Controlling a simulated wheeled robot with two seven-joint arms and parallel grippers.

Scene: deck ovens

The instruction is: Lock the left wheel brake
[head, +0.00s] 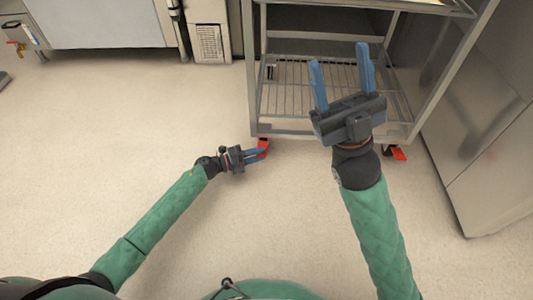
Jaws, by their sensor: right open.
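The left wheel brake (264,144) is a small red pedal at the front left foot of the metal rack trolley (290,133). My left gripper (265,154) is low by the floor, with its blue fingertips at the red pedal. The fingers look close together and overlap the pedal in the picture. I cannot tell whether they touch it or are shut. The wheel itself is mostly hidden. My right gripper (339,54) is open and empty, raised in front of the trolley, with its fingers pointing away from me.
A second red brake pedal (398,153) sticks out at the trolley's front right foot. A steel cabinet (490,150) stands close on the right. Steel equipment (100,22) lines the back left. The floor (110,140) on the left is clear.

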